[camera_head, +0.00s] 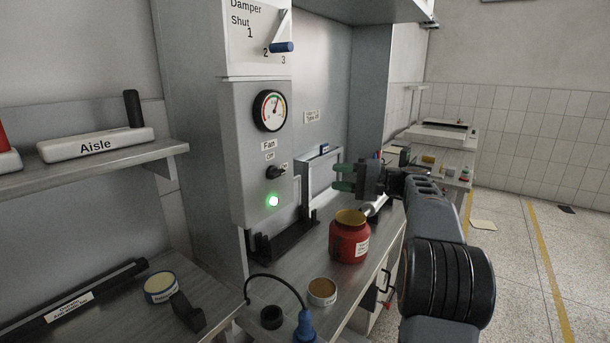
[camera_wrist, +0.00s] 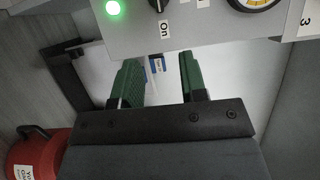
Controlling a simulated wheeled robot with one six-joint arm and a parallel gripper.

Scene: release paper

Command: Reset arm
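My gripper (camera_head: 344,177) is in the middle of the head view, above the bench and a little above and behind the red jar (camera_head: 349,243). Its two green fingers stand apart with nothing between them, as the wrist view (camera_wrist: 158,78) also shows. My arm reaches in from the lower right. The fingers point towards the grey control panel (camera_head: 262,150), which has a lit green lamp, a fan knob and a gauge. The panel's lower edge, lamp and knob show at the top of the wrist view (camera_wrist: 190,30).
The open red jar stands on the bench just below my gripper. A small round tin (camera_head: 322,291) and a blue plug with a cable (camera_head: 305,325) are nearer. A shelf with an "Aisle" block (camera_head: 95,145) is at left. The floor at right is mostly clear.

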